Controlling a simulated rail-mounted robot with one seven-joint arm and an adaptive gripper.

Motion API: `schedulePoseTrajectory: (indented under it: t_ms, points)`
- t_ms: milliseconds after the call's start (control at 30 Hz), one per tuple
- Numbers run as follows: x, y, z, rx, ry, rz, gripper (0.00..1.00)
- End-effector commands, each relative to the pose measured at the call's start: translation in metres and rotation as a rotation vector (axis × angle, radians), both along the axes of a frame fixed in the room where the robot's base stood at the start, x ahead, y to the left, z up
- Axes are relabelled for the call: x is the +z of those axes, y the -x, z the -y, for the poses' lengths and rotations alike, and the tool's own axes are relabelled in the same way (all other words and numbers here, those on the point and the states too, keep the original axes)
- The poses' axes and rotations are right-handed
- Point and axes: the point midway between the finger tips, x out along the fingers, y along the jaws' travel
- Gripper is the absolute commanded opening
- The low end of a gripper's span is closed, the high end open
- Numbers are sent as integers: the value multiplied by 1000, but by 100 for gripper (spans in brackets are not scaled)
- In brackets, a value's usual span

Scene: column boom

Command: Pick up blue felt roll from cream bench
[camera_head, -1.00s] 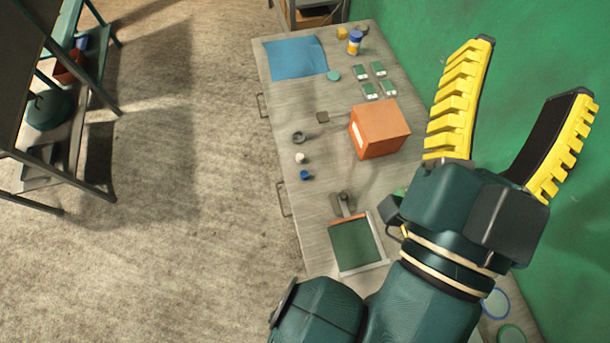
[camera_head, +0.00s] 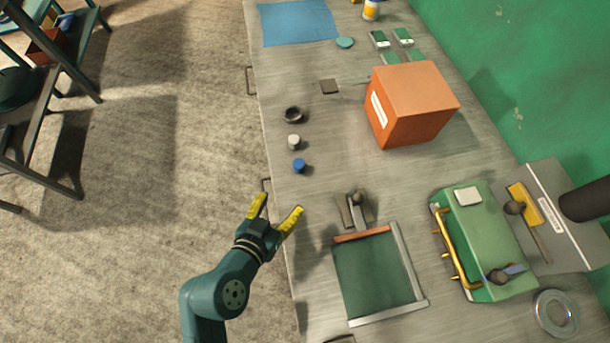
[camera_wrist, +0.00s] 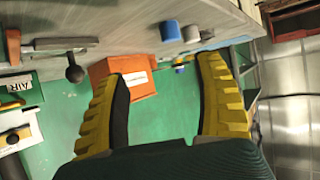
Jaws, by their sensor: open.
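The blue felt roll (camera_head: 299,166) is a small upright blue cylinder near the left edge of the pale greyish bench (camera_head: 338,135). A white roll (camera_head: 294,142) stands just beyond it, and a dark ring-shaped piece (camera_head: 293,115) beyond that. My gripper (camera_head: 276,210) is at the bench's left edge, nearer the camera than the blue roll and apart from it. Its yellow fingers are spread with nothing between them. In the wrist view, the blue roll (camera_wrist: 170,30) shows above and between the fingers (camera_wrist: 165,75), with the white roll (camera_wrist: 191,33) beside it.
An orange box (camera_head: 412,100) stands right of the rolls. A green tray-like fixture (camera_head: 375,275) and a green case with a yellow handle (camera_head: 487,240) are nearer. A blue cloth (camera_head: 297,22) lies at the far end. Bench around the rolls is clear.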

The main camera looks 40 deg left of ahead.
Motion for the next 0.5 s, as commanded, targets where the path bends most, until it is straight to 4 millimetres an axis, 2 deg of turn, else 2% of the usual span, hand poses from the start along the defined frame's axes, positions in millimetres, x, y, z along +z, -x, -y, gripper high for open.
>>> schedulePoseTrajectory:
  t_ms: [133, 500]
  points:
    - [-8, -7, -11, 15, -4, 3, 69]
    - [-48, -76, -40, 12, -4, 2, 69]
